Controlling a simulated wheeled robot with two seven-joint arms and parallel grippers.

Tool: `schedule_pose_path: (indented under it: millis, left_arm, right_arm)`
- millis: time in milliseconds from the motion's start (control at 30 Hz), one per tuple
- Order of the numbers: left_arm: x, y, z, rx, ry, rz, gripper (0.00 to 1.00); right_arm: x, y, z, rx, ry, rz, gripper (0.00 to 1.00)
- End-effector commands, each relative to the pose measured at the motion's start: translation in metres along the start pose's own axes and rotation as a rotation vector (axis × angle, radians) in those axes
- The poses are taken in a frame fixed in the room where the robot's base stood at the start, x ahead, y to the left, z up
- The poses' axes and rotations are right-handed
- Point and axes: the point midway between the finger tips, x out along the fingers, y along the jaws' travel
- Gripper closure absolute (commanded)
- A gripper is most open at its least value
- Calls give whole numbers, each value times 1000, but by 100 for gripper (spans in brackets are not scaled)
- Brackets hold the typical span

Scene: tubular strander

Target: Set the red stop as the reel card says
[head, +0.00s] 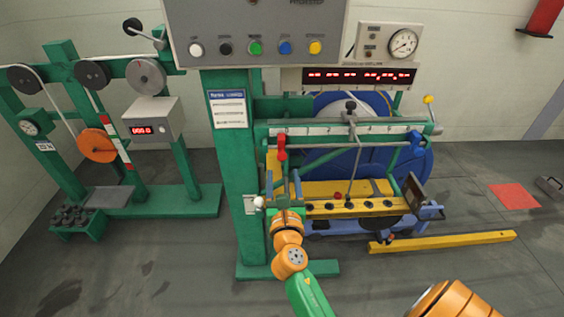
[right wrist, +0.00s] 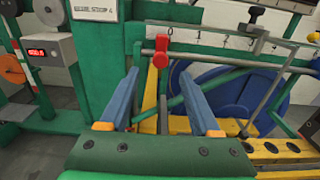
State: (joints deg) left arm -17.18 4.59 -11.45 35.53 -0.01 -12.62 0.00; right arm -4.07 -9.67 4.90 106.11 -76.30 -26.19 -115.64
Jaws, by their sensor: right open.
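The red stop (head: 281,146) hangs on a bar at the left end of the white marked scale (head: 375,129). My right gripper (head: 284,184) is open and empty, below the stop in the head view. In the right wrist view its two blue fingers stand apart, with the stop beyond and between them, not touched. My left gripper is out of view.
A grey lever with a black knob (head: 350,107) crosses the scale to the right. A yellow plate with black holes (head: 345,208) lies below. The button panel (head: 255,25) overhangs above. A white ball knob (head: 259,202) is close left of my right gripper.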

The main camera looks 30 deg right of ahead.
Motion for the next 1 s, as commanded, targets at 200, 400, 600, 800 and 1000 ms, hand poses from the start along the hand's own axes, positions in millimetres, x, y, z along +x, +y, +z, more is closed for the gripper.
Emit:
schedule_pose_path:
  millis: [200, 400, 600, 800, 1000]
  left_arm:
    - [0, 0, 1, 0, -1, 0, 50]
    - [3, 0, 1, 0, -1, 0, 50]
    - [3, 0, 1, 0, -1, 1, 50]
    - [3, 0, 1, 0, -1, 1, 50]
    - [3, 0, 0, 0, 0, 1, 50]
  right_arm:
    - [44, -1, 1, -1, -2, -2, 36]
    - [64, -1, 0, 0, 0, -1, 36]
    - [65, -1, 0, 2, 1, -1, 36]
    - [65, -1, 0, 2, 1, -1, 88]
    - [64, -1, 0, 2, 2, -2, 100]
